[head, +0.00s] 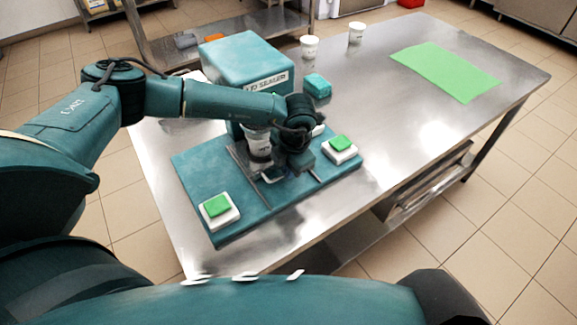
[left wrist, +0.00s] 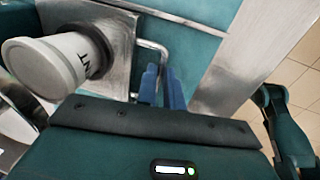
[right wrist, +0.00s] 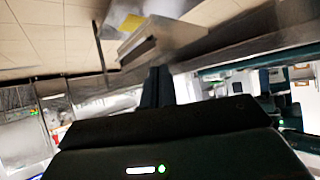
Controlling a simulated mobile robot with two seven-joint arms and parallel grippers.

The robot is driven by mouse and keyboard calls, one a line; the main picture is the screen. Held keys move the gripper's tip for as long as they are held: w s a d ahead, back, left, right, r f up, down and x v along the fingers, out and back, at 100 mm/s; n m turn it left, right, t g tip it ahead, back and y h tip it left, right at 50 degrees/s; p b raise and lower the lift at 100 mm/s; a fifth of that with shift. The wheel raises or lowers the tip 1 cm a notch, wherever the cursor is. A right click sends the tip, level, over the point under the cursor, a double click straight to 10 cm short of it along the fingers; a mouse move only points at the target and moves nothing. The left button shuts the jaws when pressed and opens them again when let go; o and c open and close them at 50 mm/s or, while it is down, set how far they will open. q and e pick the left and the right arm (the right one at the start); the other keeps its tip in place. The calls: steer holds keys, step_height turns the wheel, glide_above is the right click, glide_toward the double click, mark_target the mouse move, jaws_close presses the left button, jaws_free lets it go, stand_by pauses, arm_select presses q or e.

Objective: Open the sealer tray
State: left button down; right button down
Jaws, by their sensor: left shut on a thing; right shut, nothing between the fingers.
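The teal sealer (head: 245,68) stands on the metal table with a flat teal base in front. Its grey metal tray (head: 240,160) lies over that base and carries a white cup (head: 258,143) in a dark holder. In the left wrist view the cup (left wrist: 48,65) leans toward the left of the picture beside the tray's thin metal handle (left wrist: 152,44). My left gripper (left wrist: 161,72) is shut on this handle; in the head view the gripper (head: 272,175) partly hides the tray front. My right gripper (right wrist: 156,72) is shut and empty, away from the sealer.
Two white blocks with green buttons sit on the base, one front left (head: 218,208) and one right (head: 340,148). A small teal box (head: 317,86) and two white cups (head: 310,46) stand behind.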

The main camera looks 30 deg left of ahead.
steer(key=shift+s+f, duration=0.1)
arm_select(q)
steer(key=s+d, duration=0.1)
steer(key=d, duration=0.1)
steer(key=s+d+b, duration=0.1)
steer(key=s+d, duration=0.1)
steer(key=d, duration=0.1)
steer(key=s+d, duration=0.2)
steer(key=d, duration=0.1)
steer(key=shift+d, duration=0.25)
steer(key=shift+d+b, duration=0.25)
steer(key=shift+b, duration=0.05)
arm_select(e)
steer(key=shift+w+a, duration=0.2)
steer(key=shift+a, duration=0.1)
arm_select(q)
steer(key=c, duration=1.5)
jaws_free()
steer(key=shift+r, duration=0.15)
arm_select(e)
steer(key=shift+f, duration=0.1)
